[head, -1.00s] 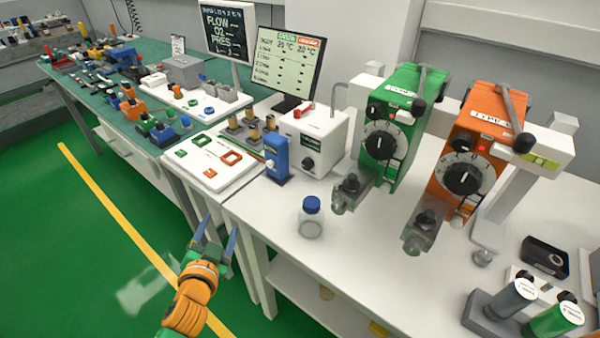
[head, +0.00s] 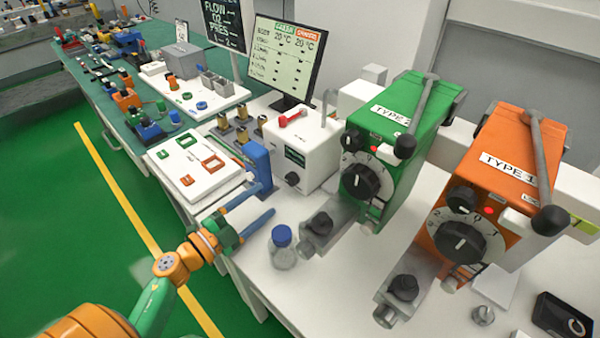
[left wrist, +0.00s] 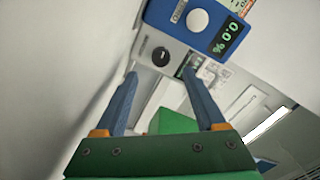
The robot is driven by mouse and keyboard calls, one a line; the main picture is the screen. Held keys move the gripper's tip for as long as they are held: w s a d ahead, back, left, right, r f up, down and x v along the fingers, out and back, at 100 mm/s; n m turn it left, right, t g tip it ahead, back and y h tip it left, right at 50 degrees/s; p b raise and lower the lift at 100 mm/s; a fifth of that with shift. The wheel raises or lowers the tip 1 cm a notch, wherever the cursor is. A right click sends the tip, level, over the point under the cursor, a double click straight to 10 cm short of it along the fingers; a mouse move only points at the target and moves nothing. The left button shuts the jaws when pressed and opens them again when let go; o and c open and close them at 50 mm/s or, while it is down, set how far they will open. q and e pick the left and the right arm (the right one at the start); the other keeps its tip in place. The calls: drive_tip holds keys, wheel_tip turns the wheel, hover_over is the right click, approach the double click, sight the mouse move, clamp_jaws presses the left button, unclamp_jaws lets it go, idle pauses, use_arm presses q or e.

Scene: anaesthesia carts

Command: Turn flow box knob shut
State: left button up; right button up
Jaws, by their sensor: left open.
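A white box (head: 303,148) with a black front knob (head: 291,179), a small dark display and a red lever on top stands on the white table; I take it as the flow box. The knob also shows in the left wrist view (left wrist: 161,56), ahead of my fingertips. My left gripper (head: 267,201) is open and empty, its blue fingers pointing toward the knob but apart from it. In the left wrist view the fingers (left wrist: 160,73) stand on either side below the knob. My right gripper is not in view.
A blue box (head: 257,165) with a white knob, shown in the left wrist view (left wrist: 205,25), stands left of the white box. A blue-capped bottle (head: 283,251) stands near the fingers. Green (head: 390,150) and orange (head: 490,190) vaporizers stand to the right.

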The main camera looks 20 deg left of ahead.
sight(288, 181)
use_arm(q)
drive_tip(key=x, duration=0.7)
drive_tip(key=shift+w+d+p, duration=0.1)
drive_tip(key=shift+w+p, duration=0.05)
drive_tip(key=shift+p, duration=0.25)
drive_tip(key=shift+r, duration=0.1)
clamp_jaws()
